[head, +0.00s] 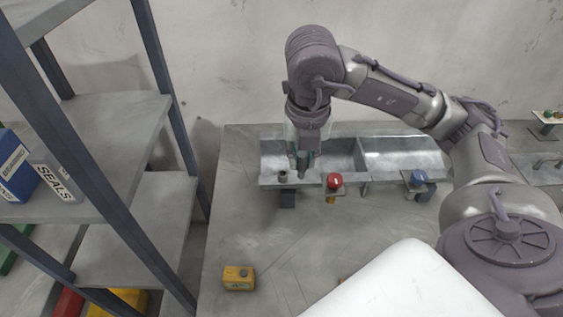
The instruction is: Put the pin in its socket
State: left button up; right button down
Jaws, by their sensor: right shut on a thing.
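My right gripper (304,158) reaches down from above over the front left part of the grey metal trough. It is shut on a small dark grey upright piece, which looks like the pin (302,170); the fingers hide part of it. Just left of the fingertips, a short dark round fitting (283,177) stands at the trough's front edge, above a dark block. It may be the socket, but it is too small to be sure. I cannot tell whether the pin touches anything below it. My left gripper is out of view.
The trough (404,159) runs along the back of the table. A red knob (334,181) and a blue knob (418,178) sit at its front edge. A yellow box (239,278) stands at the front left of the table. Shelves (120,122) rise at the left.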

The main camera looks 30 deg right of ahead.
jog(key=w+f, duration=0.1)
jog(key=w, duration=0.1)
jog(key=w+f+p, duration=0.1)
jog(key=w, duration=0.1)
jog(key=w+f, duration=0.1)
jog(key=w, duration=0.1)
jog(key=shift+w+d+f+p, duration=0.1)
jog(key=shift+d+f+p, duration=0.1)
jog(key=shift+p, duration=0.1)
jog(key=shift+w+f+p, duration=0.4)
jog(key=shift+w+f, duration=0.05)
jog(key=shift+f, duration=0.35)
notch_tip(320, 180, down, 2)
jog(key=shift+s+f+p, duration=0.1)
jog(key=shift+f+p, duration=0.05)
jog(key=shift+p, duration=0.35)
jog(key=shift+f, duration=0.4)
jog(key=shift+w+d+f, duration=0.1)
jog(key=shift+w+f, duration=0.05)
jog(key=shift+w, duration=0.05)
jog(key=c, duration=1)
grip_release()
jog(key=shift+s, duration=0.1)
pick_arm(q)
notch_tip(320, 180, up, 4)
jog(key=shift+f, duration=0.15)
